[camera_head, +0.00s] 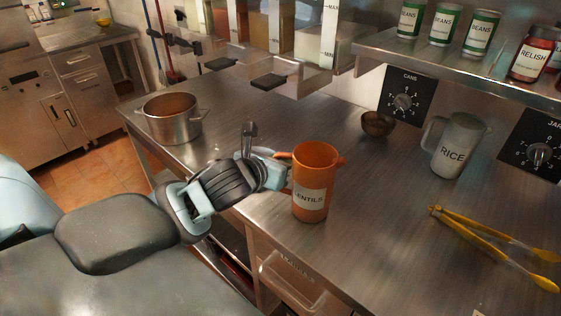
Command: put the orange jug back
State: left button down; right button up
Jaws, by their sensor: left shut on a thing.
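The orange jug (312,178), labelled "LENTILS", is upright at the front edge of the steel counter (390,230). Its spout points right and its handle side faces left. My left gripper (272,168) reaches in from the left and is shut on the jug's handle, which the fingers mostly hide. I cannot tell whether the jug's base touches the counter or is slightly above it. My right gripper is not in view.
A grey "RICE" jug (457,146) stands at the back right near a small brown bowl (377,124). Yellow tongs (490,232) lie at the right. A steel pot (171,118) stands at the left. A shelf (455,75) with cans overhangs the back. The counter's middle is clear.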

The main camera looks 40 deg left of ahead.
pick_arm(q)
jog(key=shift+f, duration=0.1)
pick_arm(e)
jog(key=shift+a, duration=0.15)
pick_arm(q)
jog(key=shift+f, duration=0.15)
jog(key=c, duration=1.4)
grip_release()
